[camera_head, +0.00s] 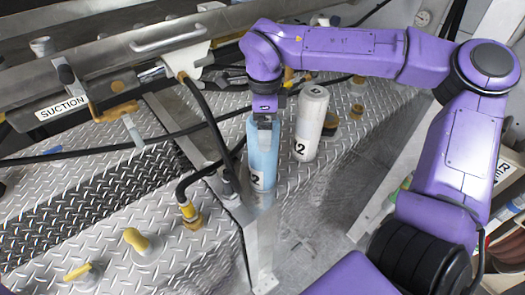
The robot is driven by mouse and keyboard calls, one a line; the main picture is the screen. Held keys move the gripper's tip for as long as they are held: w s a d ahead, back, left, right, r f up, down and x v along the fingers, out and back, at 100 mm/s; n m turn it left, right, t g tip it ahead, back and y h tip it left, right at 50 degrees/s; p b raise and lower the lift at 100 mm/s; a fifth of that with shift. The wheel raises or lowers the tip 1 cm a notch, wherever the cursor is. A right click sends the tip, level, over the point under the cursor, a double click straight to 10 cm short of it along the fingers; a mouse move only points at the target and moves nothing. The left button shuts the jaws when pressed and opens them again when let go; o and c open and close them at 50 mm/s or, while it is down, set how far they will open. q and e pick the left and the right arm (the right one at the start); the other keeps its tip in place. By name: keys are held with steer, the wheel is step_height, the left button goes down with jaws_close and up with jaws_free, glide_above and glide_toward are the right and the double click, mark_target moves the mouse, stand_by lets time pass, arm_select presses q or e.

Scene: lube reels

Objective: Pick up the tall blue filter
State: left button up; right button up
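The tall blue filter (262,155) stands upright near the centre, a light blue cylinder with a white label and a dark "2" near its base. My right gripper (264,122) points down at the top of the blue filter, with a grey finger in front of its upper part. I cannot tell whether the fingers press on it, since the far side is hidden. My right arm comes in from the right. My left gripper is not in view.
A white filter (311,122), also labelled "2", stands just right of the blue one. A black hose (207,115) and a brass fitting (191,214) lie to the left. Yellow-handled valves (139,243) sit lower left. A metal rail (120,65) and "SUCTION" label (61,108) are behind.

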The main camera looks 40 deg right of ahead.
steer(key=shift+f, duration=0.8)
steer(key=c, duration=1.5)
steer(key=shift+c, duration=0.6)
steer(key=shift+r, duration=0.15)
